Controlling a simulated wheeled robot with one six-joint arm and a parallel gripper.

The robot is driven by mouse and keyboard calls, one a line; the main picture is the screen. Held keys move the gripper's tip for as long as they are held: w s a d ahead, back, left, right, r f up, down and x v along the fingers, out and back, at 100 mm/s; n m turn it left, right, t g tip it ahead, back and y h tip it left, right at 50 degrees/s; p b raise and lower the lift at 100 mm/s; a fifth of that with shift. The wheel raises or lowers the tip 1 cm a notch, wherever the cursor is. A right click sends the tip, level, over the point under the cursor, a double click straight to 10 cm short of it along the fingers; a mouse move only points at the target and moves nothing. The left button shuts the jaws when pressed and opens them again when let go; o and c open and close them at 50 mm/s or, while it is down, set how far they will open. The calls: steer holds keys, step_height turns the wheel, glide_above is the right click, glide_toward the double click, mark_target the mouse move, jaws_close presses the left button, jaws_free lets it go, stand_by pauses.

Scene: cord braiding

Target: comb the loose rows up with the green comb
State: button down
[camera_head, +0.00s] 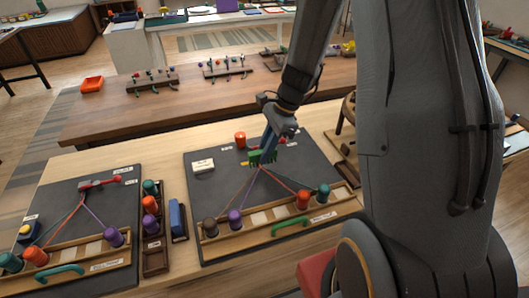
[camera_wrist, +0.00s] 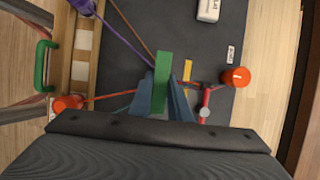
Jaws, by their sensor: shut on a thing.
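The green comb (camera_head: 262,157) is held in my gripper (camera_head: 268,150) above the black mat, near the point where the cords meet. In the wrist view my gripper (camera_wrist: 161,97) is shut on the green comb (camera_wrist: 164,78), with a blue finger on each side. The cords (camera_head: 262,185) fan out from near the comb to the bobbins: brown (camera_head: 211,227), purple (camera_head: 235,219), orange (camera_head: 303,199) and teal (camera_head: 323,191). The red clamp (camera_wrist: 206,100) shows beside the comb in the wrist view. The braided rows are mostly hidden behind the comb and fingers.
An orange cylinder (camera_head: 240,139) and a white block (camera_head: 203,165) stand on the mat. The wooden bobbin rack (camera_head: 265,218) with a green handle (camera_head: 290,226) lies along the front. A second braiding mat (camera_head: 65,211) is at left, with a bobbin tray (camera_head: 155,262) between.

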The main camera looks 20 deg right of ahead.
steer(key=shift+s+r+p, duration=0.15)
steer(key=shift+r+p, duration=0.9)
steer(key=shift+r, duration=0.25)
steer(key=shift+s+r+p, duration=0.15)
steer(key=shift+r+p, duration=0.9)
steer(key=shift+r, duration=0.2)
steer(key=shift+f, duration=0.1)
